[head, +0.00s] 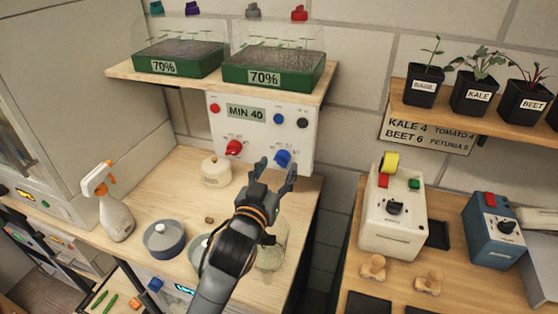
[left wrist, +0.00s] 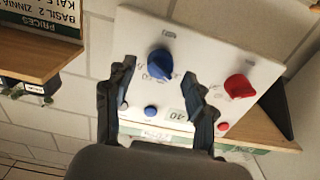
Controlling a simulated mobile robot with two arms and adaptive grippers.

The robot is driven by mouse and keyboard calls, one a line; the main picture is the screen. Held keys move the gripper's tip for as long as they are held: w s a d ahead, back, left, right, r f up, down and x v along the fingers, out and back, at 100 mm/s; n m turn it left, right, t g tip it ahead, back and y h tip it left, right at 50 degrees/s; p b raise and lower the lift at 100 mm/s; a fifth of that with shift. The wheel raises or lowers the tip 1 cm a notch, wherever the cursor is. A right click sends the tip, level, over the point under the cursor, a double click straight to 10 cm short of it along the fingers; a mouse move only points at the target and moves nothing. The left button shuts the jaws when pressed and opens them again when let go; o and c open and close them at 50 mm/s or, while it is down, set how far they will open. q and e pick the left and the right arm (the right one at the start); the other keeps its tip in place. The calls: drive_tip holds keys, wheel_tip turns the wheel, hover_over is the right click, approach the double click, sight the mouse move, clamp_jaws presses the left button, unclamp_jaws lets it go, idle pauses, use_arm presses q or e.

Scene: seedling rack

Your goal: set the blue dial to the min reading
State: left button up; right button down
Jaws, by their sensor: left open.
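The blue dial (head: 283,158) sits at the lower right of a white wall panel (head: 225,124) marked "MIN 40". My left gripper (head: 277,170) is open in front of it, its fingers pointing up toward the panel. In the left wrist view the blue dial (left wrist: 160,64) shows between and beyond the two open fingers (left wrist: 158,80), with nothing held. Small markings ring the dial but are too small to read, so its setting cannot be told. My right gripper is not in view.
A red dial (head: 234,147) is left of the blue one, with small red, blue and black knobs above. A shelf (head: 119,71) with green seedling trays (head: 272,71) overhangs the panel. Below, a white canister (head: 216,172), spray bottle (head: 113,211) and blue pot (head: 164,239) stand on the bench.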

use_arm(q)
drive_tip(key=shift+w+d, duration=0.15)
drive_tip(key=shift+w, duration=0.35)
drive_tip(key=shift+w+d, duration=0.15)
drive_tip(key=shift+w, duration=0.35)
drive_tip(key=shift+c, duration=1.2)
drive_tip(key=c, duration=0.9)
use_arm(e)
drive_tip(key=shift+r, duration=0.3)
